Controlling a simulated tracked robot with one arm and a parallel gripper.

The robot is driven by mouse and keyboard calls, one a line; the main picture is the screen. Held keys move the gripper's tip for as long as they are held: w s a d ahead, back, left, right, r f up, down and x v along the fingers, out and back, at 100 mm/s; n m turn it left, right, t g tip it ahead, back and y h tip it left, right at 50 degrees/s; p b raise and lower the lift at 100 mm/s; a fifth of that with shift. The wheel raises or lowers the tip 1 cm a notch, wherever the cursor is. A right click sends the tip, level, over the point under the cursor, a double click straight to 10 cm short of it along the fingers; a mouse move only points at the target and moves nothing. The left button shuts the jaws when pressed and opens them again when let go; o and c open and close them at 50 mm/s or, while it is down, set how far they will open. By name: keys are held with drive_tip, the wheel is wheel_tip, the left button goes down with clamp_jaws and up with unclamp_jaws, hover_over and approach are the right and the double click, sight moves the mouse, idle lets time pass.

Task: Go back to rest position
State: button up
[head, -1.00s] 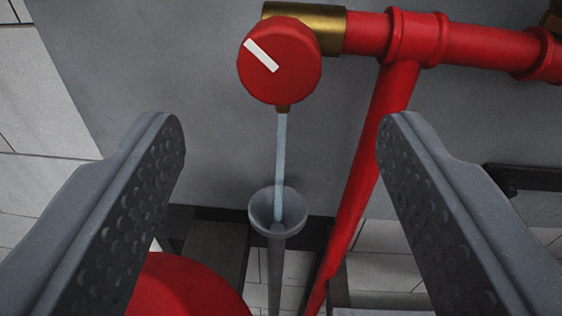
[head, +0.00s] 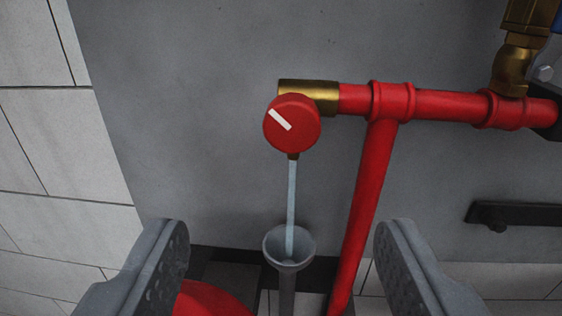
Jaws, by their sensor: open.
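My gripper (head: 282,240) is open, with its two grey fingers wide apart at the bottom of the head view. Nothing is between the fingertips that they touch. A round red valve knob (head: 300,128) with a white diagonal mark lies ahead, above the fingertips in the picture and apart from them. A pale stream of water (head: 291,195) runs down from below the knob into a grey funnel (head: 289,244), which appears between the fingers.
A red pipe (head: 440,104) runs right from a brass fitting (head: 310,93), and a red branch (head: 368,200) slopes down. A brass valve body (head: 512,65) stands upper right. A black bracket (head: 515,214) is on the grey panel (head: 190,110). A red rounded body (head: 208,301) is low left.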

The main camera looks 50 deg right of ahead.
drive_tip(key=w+a+r+n+t+y+b, duration=0.1)
drive_tip(key=w+a+r+t+y+b, duration=0.25)
drive_tip(key=r, duration=0.55)
drive_tip(key=w+a+r+n+t+y, duration=0.1)
drive_tip(key=w+a+r+t+y, duration=0.2)
drive_tip(key=w+r, duration=0.45)
drive_tip(key=s+a+r+n+y+b, duration=0.1)
drive_tip(key=s+a+r+n+y, duration=0.15)
drive_tip(key=r, duration=0.55)
drive_tip(key=s+a+r+n+y+b, duration=0.1)
drive_tip(key=s+a+r+y+b, duration=0.1)
drive_tip(key=s+r+y, duration=0.35)
drive_tip(key=s+r+n+g+h+b, duration=0.1)
drive_tip(key=s+r+n, duration=0.1)
drive_tip(key=s+r, duration=0.3)
drive_tip(key=s+r+n+g+h+b, duration=0.1)
drive_tip(key=s+r+b, duration=0.1)
drive_tip(key=s+r, duration=0.4)
drive_tip(key=s, duration=0.5)
drive_tip(key=shift+s+r+n+g, duration=0.2)
drive_tip(key=shift+s+n+g, duration=0.05)
drive_tip(key=shift+n+g, duration=0.1)
drive_tip(key=shift+w, duration=0.1)
idle(1.9)
